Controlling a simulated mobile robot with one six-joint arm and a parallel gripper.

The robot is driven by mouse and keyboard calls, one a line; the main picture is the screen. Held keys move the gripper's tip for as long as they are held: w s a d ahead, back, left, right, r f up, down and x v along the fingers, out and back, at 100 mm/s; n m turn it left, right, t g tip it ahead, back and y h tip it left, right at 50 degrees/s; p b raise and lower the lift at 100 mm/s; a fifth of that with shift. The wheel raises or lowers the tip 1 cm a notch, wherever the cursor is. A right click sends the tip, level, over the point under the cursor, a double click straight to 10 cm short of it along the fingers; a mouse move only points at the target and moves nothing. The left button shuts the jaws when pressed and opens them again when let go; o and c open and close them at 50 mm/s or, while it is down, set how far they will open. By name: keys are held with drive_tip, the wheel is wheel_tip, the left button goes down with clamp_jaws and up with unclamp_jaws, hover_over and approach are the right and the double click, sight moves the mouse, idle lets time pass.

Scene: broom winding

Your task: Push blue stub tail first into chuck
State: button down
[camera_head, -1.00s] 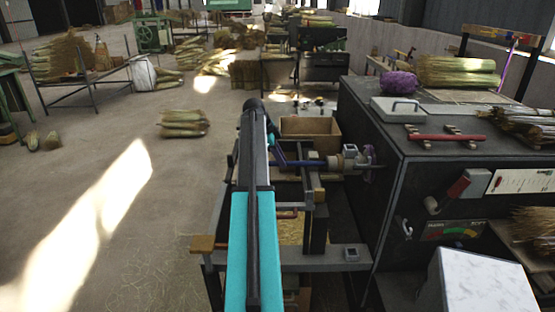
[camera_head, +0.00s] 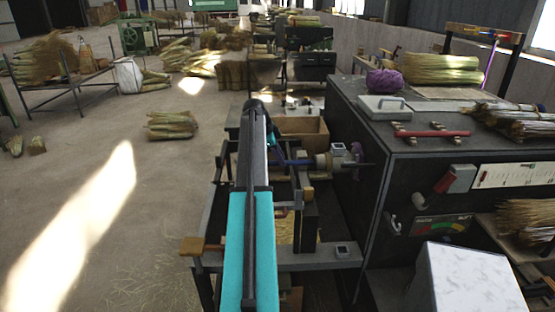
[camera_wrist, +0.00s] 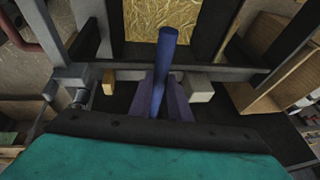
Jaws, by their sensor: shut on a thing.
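The blue stub (camera_head: 295,162) lies roughly level in the head view, its right end at the mouth of the metal chuck (camera_head: 323,162) on the dark machine's left side. I cannot tell how far it is inside. In the wrist view the stub (camera_wrist: 167,50) extends away from between the two purple fingers of my gripper (camera_wrist: 161,95), which is shut on it. In the head view my arm hides most of my gripper (camera_head: 274,148). I cannot make out the chuck in the wrist view.
A dark machine cabinet (camera_head: 365,215) fills the right side. A metal frame (camera_head: 300,258) with a wooden-handled lever (camera_head: 195,246) stands below my arm. A cardboard box (camera_head: 302,135) sits behind the stub. The floor at left is open, with a straw bundle (camera_head: 172,125) on it.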

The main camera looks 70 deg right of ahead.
drive_tip(key=shift+s+d, duration=0.2)
drive_tip(key=shift+s, duration=0.3)
drive_tip(key=shift+s+d, duration=0.2)
drive_tip(key=shift+s, duration=0.4)
drive_tip(key=c, duration=1.6)
unclamp_jaws()
drive_tip(key=shift+r, duration=0.1)
drive_tip(key=b+v, duration=0.3)
drive_tip(key=v, duration=1)
drive_tip(key=shift+r, duration=0.3)
